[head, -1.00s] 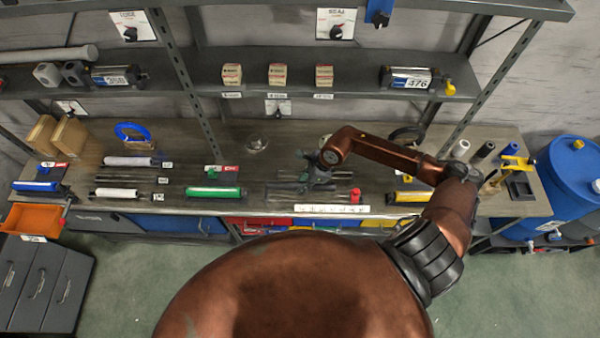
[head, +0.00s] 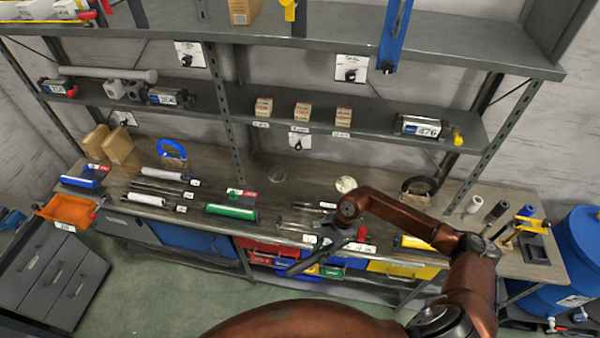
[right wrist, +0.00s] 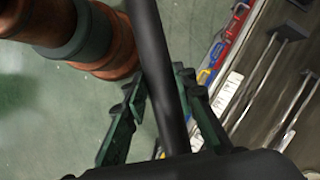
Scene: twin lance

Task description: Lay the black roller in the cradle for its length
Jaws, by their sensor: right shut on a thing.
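My right gripper (head: 332,242) is shut on a black roller (head: 303,264), a dark tube that points down and left, in front of the bench's front edge. In the right wrist view the roller (right wrist: 158,70) runs between the two fingers, with green floor behind it. Low metal rails that look like cradles lie on the bench: an empty pair (head: 157,188) at the left, and others (head: 300,222) just behind my gripper, partly hidden. Rails also show at the right in the right wrist view (right wrist: 268,82). My left gripper is out of view.
A green roller (head: 231,212), white rollers (head: 145,199) and a blue roller (head: 80,182) lie along the bench. Another dark roller (head: 497,211) stands upright at the right. A red piece (head: 362,234) stands near my gripper. Coloured bins (head: 270,247) sit under the bench; shelves rise behind.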

